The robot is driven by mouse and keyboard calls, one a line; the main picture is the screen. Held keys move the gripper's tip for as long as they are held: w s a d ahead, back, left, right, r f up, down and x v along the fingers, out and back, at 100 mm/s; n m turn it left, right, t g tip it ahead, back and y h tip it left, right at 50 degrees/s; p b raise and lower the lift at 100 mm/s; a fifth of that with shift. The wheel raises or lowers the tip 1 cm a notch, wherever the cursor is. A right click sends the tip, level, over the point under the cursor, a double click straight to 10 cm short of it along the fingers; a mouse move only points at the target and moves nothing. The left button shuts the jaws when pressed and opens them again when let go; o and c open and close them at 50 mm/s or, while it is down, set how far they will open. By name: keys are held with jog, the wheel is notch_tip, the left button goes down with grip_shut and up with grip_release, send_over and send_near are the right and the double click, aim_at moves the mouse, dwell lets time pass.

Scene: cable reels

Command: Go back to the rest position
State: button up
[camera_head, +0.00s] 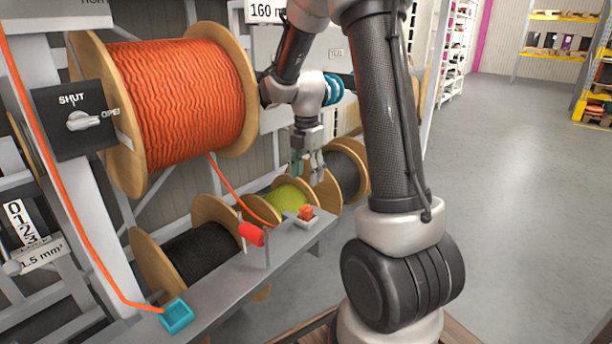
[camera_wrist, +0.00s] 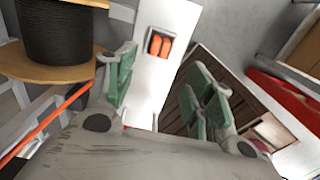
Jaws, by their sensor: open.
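My gripper (camera_head: 308,168) hangs from my arm at the centre of the head view, above the far end of a narrow grey shelf (camera_head: 222,292). It is pointed down, with its fingers apart and nothing visible between them. In the wrist view its green-padded fingers (camera_wrist: 165,98) are also spread and empty. Below it on the shelf, a small light holder (camera_head: 306,222) carries orange pieces (camera_head: 306,212). The same orange pieces (camera_wrist: 159,44) show in the wrist view, apart from the fingers.
A large orange cable reel (camera_head: 180,98) stands left of my arm, near a SHUT/OPEN switch (camera_head: 85,121). Black (camera_head: 200,250) and yellow-green (camera_head: 287,197) reels sit lower. A red piece (camera_head: 251,234) and a teal block (camera_head: 177,316) are on the shelf. The floor (camera_head: 510,190) at right is clear.

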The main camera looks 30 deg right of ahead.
dwell(0.3)
jog(key=s+a+r+m+t, duration=0.2)
jog(key=s+r+m, duration=0.5)
jog(key=s+m, duration=0.4)
jog(key=s+a+r+m+t, duration=0.2)
jog(key=s+r+m, duration=0.5)
jog(key=s+m, duration=0.4)
jog(key=shift+s+a+r, duration=0.2)
jog(key=shift+s+a, duration=0.35)
jog(key=shift+s, duration=0.3)
